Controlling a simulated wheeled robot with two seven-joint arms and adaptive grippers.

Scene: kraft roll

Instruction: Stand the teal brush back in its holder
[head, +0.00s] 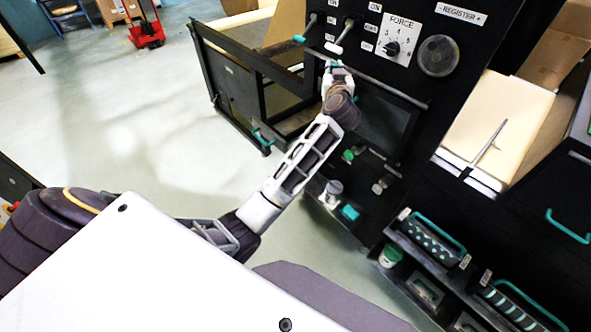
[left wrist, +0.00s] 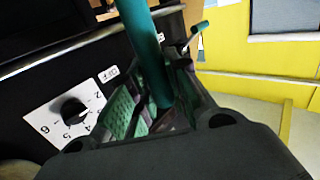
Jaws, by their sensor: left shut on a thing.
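My left gripper (head: 336,66) is at the front of the black machine, just below the levers and beside the force dial. In the left wrist view its fingers (left wrist: 160,104) are shut around a smooth teal rod, which looks like the handle of the teal brush (left wrist: 146,50). The rod runs up out of the top of that view, so its far end is hidden. In the head view only a small bit of teal shows at the fingertips. I cannot tell which thing is the brush's holder. My right gripper is not in view.
A metal rail (head: 395,91) runs just below. A grey cup (head: 332,190) sits lower on the machine. Black, teal-handled tools (head: 432,241) lie on the lower-right shelf. Open floor is at left.

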